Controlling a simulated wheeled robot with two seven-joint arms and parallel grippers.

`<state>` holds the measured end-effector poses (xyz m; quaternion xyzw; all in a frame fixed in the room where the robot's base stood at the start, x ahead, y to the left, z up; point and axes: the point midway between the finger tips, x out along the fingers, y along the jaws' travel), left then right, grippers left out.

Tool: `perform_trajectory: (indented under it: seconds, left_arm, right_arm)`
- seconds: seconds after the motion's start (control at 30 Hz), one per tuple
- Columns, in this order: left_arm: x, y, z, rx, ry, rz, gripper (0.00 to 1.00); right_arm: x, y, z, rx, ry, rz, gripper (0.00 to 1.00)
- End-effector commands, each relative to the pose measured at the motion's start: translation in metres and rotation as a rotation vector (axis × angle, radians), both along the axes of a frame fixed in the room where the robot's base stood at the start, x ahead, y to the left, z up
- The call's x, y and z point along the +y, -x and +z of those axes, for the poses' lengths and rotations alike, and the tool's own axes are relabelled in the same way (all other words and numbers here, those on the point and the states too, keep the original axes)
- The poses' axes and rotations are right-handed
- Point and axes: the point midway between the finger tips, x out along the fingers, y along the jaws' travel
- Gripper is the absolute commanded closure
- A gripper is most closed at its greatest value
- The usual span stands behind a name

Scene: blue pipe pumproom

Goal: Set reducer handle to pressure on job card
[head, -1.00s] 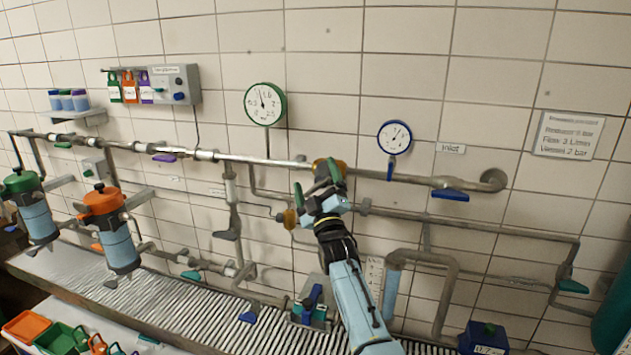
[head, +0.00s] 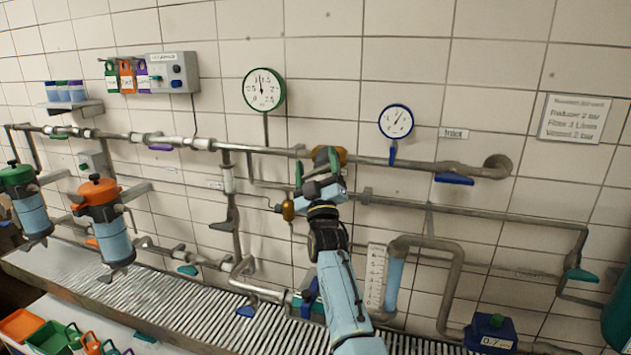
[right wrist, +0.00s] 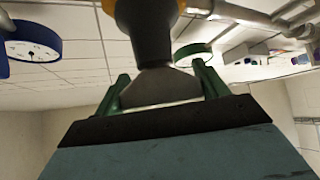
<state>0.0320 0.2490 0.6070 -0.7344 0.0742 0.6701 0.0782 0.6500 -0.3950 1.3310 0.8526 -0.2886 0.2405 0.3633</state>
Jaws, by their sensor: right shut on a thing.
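My right gripper (head: 318,178) is shut on the reducer handle at the brass reducer (head: 338,154) on the upper wall pipe. In the right wrist view my green fingers (right wrist: 162,92) stand either side of the grey tapered handle (right wrist: 160,85) below the yellow-brown body (right wrist: 150,45). The green-rimmed gauge (head: 264,90) is left of the reducer, its needle near straight up. The blue-rimmed gauge (head: 396,121) is to the right, its needle up and right. My left gripper is out of view.
A second brass fitting (head: 288,210) sits just left of my right gripper. A blue-handled valve (head: 454,179) is on the pipe to the right. Orange-lidded (head: 100,205) and green-lidded (head: 24,200) filters hang at left. A ribbed drain grating (head: 180,312) runs below.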

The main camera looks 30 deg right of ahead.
Motion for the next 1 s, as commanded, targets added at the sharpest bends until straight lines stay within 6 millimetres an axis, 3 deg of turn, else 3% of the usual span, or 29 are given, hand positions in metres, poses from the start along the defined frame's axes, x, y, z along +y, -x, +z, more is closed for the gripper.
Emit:
perform_trajectory:
  seconds: [0.03, 0.1, 0.5, 1.0]
  left_arm:
    - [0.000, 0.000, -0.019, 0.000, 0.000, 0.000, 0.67]
    - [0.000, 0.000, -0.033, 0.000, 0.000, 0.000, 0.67]
    - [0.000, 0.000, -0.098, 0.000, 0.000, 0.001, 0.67]
    - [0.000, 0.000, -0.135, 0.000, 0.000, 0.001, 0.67]
  right_arm:
    - [0.001, 0.000, -0.007, -0.037, -0.031, 0.002, 0.50]
    - [0.000, 0.000, -0.007, -0.082, -0.070, 0.002, 0.50]
    - [-0.003, 0.004, -0.004, -0.366, -0.315, 0.003, 0.50]
    - [-0.006, 0.007, -0.001, -0.638, -0.547, 0.000, 0.50]
